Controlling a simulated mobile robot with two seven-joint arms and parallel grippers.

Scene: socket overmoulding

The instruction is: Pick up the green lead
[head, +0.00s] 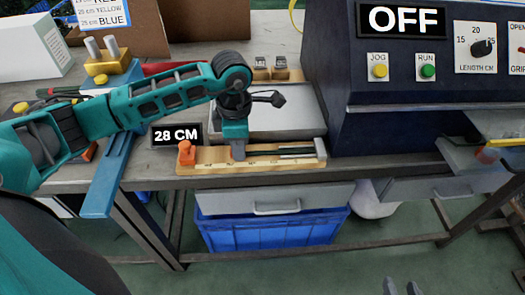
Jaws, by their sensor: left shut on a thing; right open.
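My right gripper (401,287) shows only as two fingertips at the bottom edge, apart and empty, in front of the bench.
The board has an orange clamp (186,153) at its left end and dark rods (300,152) at its right. A sign (176,135) reads 28 CM. A metal tray (270,118) lies behind. The machine (400,130) with an OFF display stands right. A blue bin (270,232) sits below.

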